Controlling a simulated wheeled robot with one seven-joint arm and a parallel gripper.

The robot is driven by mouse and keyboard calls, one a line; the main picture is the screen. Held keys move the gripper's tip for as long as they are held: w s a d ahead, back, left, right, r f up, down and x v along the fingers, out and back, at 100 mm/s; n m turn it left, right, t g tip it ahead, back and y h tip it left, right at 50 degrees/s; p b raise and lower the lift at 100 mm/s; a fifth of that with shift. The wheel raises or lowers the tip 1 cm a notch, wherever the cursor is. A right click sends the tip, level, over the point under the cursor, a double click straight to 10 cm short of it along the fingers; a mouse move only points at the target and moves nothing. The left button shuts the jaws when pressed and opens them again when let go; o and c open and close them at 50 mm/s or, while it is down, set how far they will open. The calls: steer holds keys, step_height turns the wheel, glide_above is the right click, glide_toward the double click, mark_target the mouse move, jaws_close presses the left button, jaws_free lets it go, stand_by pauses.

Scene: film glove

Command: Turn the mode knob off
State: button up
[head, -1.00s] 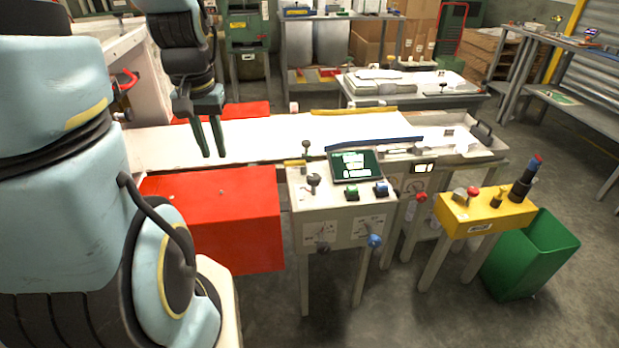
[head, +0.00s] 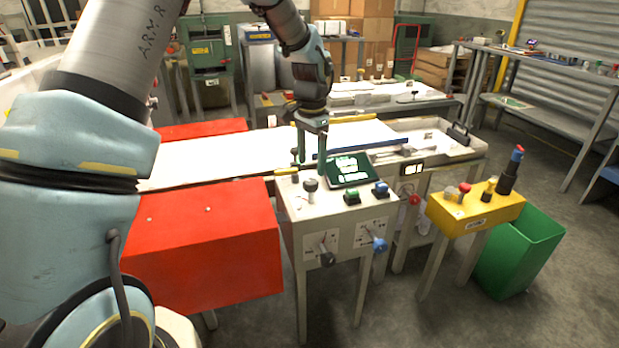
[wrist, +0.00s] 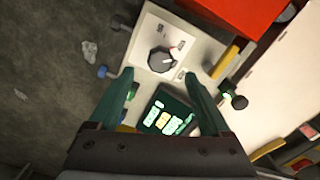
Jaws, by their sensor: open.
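A grey-white control console (head: 295,215) stands in the middle of the head view. On its top a dark round knob (head: 311,185) sits left of a lit screen (head: 349,171). In the wrist view the knob (wrist: 161,60) has a pale pointer mark and lies just beyond the fingertips, between their lines; small print beside it is unreadable. On the console's front are a black knob (head: 327,259) and a blue knob (head: 379,245) with dials. I cannot read which is labelled mode. My gripper (head: 311,167) is open and empty, pointing down above the console top, apart from the knob.
A green button (head: 352,197) and a blue button (head: 381,189) sit right of the knob. A red box (head: 200,250) stands close on the left. A white conveyor bed (head: 210,160) runs behind. A yellow control box (head: 475,212) and green bin (head: 520,255) stand right.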

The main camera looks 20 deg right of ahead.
mark_target(311, 181)
step_height(311, 181, down, 6)
steer(key=shift+r+p, duration=0.1)
steer(key=shift+p, duration=0.3)
steer(key=shift+c, duration=0.2)
jaws_close()
stand_by(0.4)
